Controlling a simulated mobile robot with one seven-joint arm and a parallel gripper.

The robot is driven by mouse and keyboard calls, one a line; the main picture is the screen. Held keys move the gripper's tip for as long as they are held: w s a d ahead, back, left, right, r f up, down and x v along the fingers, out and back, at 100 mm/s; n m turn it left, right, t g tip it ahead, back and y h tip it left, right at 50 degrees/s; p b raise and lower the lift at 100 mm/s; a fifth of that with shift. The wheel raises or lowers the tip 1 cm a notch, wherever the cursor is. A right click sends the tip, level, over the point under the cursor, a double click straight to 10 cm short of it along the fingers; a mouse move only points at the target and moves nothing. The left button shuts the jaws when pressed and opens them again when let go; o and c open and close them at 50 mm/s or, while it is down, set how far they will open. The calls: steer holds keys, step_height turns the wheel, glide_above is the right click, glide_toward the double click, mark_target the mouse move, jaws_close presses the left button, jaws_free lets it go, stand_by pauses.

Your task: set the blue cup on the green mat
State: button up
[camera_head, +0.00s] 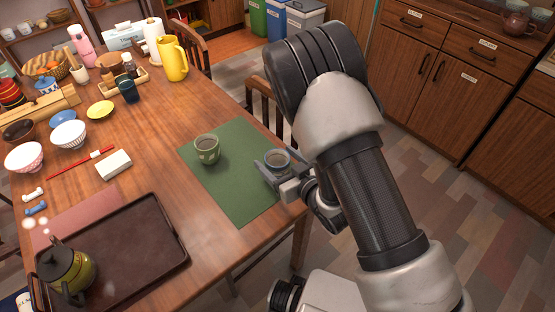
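The green mat (240,195) lies on the right part of the wooden table. A green cup (207,151) with dark contents stands upright on it. My gripper (277,168) is at the mat's right edge, with a blue-grey cup (277,157) between its fingers. The fingers look shut on this cup, which is roughly upright and seems to have something in it. The gripper hides its lower part, so I cannot tell whether it touches the mat. A dark blue cup (128,91) also stands near the back of the table.
A yellow jug (173,60) stands behind the mat. A dark tray (130,250) with an olive teapot (66,268) lies at the front left. Bowls, a white box (114,165) and red chopsticks (80,163) are at left. A chair (262,105) stands beyond the table's right edge.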

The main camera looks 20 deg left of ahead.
steer(key=shift+r, duration=0.2)
steer(key=p+v, duration=0.4)
steer(key=v, duration=0.8)
